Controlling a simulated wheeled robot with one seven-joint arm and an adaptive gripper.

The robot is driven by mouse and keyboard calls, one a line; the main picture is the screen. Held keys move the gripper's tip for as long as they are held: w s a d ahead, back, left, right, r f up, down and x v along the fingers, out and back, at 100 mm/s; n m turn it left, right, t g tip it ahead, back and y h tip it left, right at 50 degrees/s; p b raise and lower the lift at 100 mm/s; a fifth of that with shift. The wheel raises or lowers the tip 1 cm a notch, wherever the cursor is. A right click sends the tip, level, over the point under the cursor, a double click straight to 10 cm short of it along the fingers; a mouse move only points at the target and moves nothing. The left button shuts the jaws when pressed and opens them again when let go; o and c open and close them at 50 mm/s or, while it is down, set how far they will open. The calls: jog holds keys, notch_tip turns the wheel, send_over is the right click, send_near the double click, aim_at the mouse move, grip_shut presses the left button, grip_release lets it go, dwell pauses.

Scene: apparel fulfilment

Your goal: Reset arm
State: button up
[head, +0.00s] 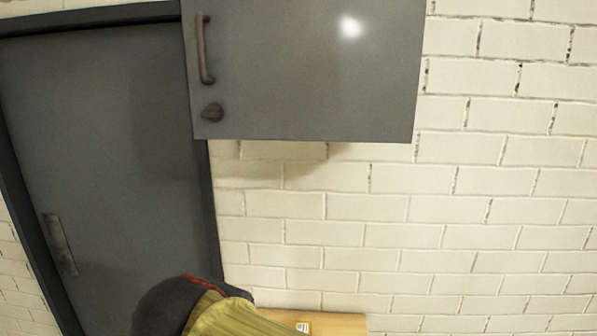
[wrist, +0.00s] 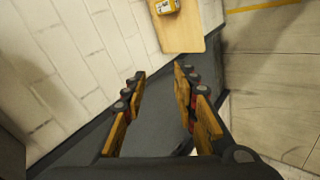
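My gripper (wrist: 160,82) shows in the wrist view with its two yellow-brown fingers spread apart. Nothing is between the fingers. In the head view, part of my arm is at the bottom, in front of the wooden surface (head: 345,325). The gripper's fingers are not visible in the head view.
A grey wall cabinet (head: 305,75) with a handle hangs at the top centre of the head view. A dark grey door (head: 105,160) stands at the left. White brick wall (head: 480,200) fills the right. A yellow line (wrist: 262,7) crosses the floor.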

jog(key=s+d+f+m+g+b, duration=0.1)
jog(key=s+d+f+m+b, duration=0.3)
jog(key=d+f, duration=0.4)
jog(key=s+d+f+m+g+b, duration=0.1)
jog(key=s+d+f+m+b, duration=0.3)
jog(key=d+f, duration=0.4)
jog(key=s+d+f+m+g+b, duration=0.1)
jog(key=s+d+f+m+b, duration=0.3)
jog(key=d+f, duration=0.5)
jog(key=d+m+b, duration=0.1)
jog(key=d+m, duration=0.1)
jog(key=d, duration=0.2)
jog(key=shift+s, duration=0.2)
